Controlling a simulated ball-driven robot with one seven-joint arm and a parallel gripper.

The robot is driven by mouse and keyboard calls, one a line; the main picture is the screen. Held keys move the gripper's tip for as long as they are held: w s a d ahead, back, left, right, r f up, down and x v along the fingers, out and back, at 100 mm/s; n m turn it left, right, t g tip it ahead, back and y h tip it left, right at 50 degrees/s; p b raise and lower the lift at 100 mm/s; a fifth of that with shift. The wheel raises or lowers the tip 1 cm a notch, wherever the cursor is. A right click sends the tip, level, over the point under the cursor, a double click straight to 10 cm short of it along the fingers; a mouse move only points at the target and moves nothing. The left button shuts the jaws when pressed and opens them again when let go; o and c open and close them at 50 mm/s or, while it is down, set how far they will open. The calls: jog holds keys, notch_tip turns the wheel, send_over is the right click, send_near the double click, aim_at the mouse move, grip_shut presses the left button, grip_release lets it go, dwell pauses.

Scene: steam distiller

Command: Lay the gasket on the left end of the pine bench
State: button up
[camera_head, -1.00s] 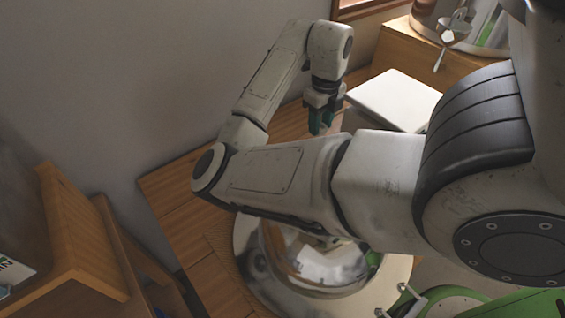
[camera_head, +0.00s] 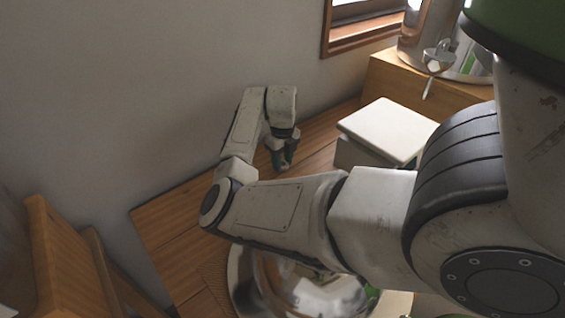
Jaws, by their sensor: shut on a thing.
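My gripper (camera_head: 283,163) points down over the wooden bench (camera_head: 165,215) along the wall, in the upper middle of the head view. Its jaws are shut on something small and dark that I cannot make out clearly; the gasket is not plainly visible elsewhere. Whether the fingertips touch the bench top cannot be told. The bench's left end is bare at the left of the picture, and my forearm hides much of its front middle.
A shiny metal dome on a round base (camera_head: 243,290) stands in front, partly behind my arm. A white-topped box (camera_head: 385,130) is right of my gripper. A metal vessel with a ladle (camera_head: 438,58) is at the back right. A wooden chair-like piece (camera_head: 65,265) is at lower left.

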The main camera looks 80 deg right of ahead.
jog(key=shift+f, duration=0.55)
jog(key=shift+f, duration=0.15)
jog(key=o, duration=1)
notch_tip(320, 180, up, 12)
jog(key=shift+r, duration=0.2)
